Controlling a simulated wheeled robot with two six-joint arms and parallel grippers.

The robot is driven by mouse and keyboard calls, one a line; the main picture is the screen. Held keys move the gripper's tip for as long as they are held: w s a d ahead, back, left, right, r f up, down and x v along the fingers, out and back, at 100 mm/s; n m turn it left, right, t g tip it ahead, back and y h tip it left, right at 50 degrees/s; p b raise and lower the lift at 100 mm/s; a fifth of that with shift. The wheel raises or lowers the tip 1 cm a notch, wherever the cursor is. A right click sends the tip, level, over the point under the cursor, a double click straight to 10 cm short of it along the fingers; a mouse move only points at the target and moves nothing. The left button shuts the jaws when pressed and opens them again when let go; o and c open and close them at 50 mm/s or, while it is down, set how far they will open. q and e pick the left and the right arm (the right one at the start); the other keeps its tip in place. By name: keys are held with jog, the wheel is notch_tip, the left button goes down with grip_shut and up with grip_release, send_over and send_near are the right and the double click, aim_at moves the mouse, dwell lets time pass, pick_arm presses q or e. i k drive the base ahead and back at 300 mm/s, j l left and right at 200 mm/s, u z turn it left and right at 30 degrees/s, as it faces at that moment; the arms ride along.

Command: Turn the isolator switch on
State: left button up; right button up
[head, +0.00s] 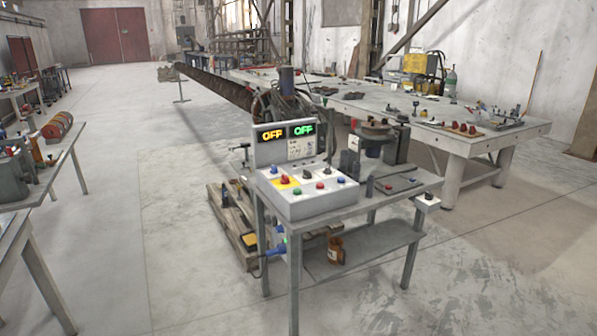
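A control box (308,200) stands on a small grey metal table (400,196) in the middle of the head view. Its sloped face carries several red, green, blue and black buttons or knobs, and a red one on a yellow plate (285,182). Its upright panel has a display reading OFF in orange (272,135) and one reading OFF in green (303,131). A small white box with a dark knob (427,202) sits at the table's right edge. I cannot tell for certain which control is the isolator switch. Neither gripper is in view.
Blue plugs (276,249) hang at the table's left side. An orange mug-like container (336,250) is on the lower shelf. A wooden pallet (232,225) lies behind. A long auger (215,88) runs back. Workbenches (480,140) stand on both sides. Floor in front is clear.

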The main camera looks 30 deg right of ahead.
aim_at(285, 180)
jog(key=i+l+z, duration=0.1)
jog(key=l, duration=0.3)
jog(key=i+l+z, duration=0.1)
jog(key=l, duration=0.3)
jog(key=i+l+z, duration=0.1)
jog(key=l, duration=0.3)
jog(key=i+l, duration=0.25)
jog(key=k+l+z, duration=0.05)
jog(key=l, duration=0.05)
